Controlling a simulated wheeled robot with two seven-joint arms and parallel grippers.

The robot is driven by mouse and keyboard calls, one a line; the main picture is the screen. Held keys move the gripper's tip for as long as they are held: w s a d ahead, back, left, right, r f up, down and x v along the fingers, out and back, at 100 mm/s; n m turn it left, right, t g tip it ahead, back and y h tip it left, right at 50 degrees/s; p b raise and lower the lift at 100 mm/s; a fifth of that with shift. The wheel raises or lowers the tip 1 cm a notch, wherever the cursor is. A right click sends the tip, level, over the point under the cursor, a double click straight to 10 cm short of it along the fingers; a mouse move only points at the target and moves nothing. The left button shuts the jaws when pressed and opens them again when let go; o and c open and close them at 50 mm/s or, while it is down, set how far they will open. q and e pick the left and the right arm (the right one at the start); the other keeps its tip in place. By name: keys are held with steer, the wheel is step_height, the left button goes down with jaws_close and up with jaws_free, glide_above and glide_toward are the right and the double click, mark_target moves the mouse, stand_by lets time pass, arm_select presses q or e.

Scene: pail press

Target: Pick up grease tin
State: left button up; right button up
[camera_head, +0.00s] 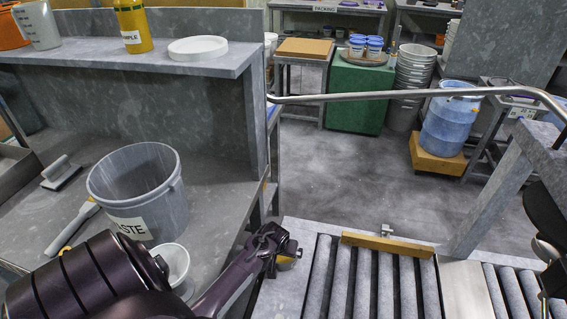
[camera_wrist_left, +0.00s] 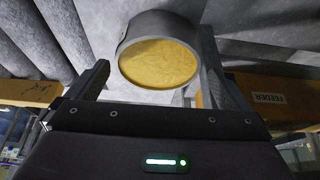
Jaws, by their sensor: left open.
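The grease tin is a short round grey tin with a yellow face. It shows large in the left wrist view (camera_wrist_left: 160,62), at the top between the fingers. In the head view only a small bit of it (camera_head: 286,265) shows by the gripper, at the near end of the roller conveyor. My left gripper (camera_head: 276,252) is open around the tin; its fingers also show in the left wrist view (camera_wrist_left: 155,78). The tin is closer to the right-hand finger in that view, with a wider gap to the left-hand one. I cannot tell whether either finger touches it.
The roller conveyor (camera_head: 341,285) has a wooden stop bar (camera_head: 388,244) across it. On the left bench stand a grey waste pail (camera_head: 137,190) and a small white cup (camera_head: 173,262), close to my left arm. A metal rail (camera_head: 400,95) crosses behind.

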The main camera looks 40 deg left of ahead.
arm_select(q)
steer(key=x, duration=0.4)
steer(key=shift+w+b, duration=0.1)
steer(key=shift+b, duration=0.2)
steer(key=shift+f, duration=0.1)
arm_select(e)
steer(key=shift+w+a+f, duration=0.1)
steer(key=shift+w+f, duration=0.05)
steer(key=shift+w, duration=0.25)
steer(key=shift+w+a+f, duration=0.1)
steer(key=shift+w, duration=0.3)
arm_select(q)
steer(key=c, duration=1)
steer(key=shift+c, duration=0.2)
arm_select(e)
steer(key=shift+s+a, duration=0.25)
steer(key=shift+d, duration=0.1)
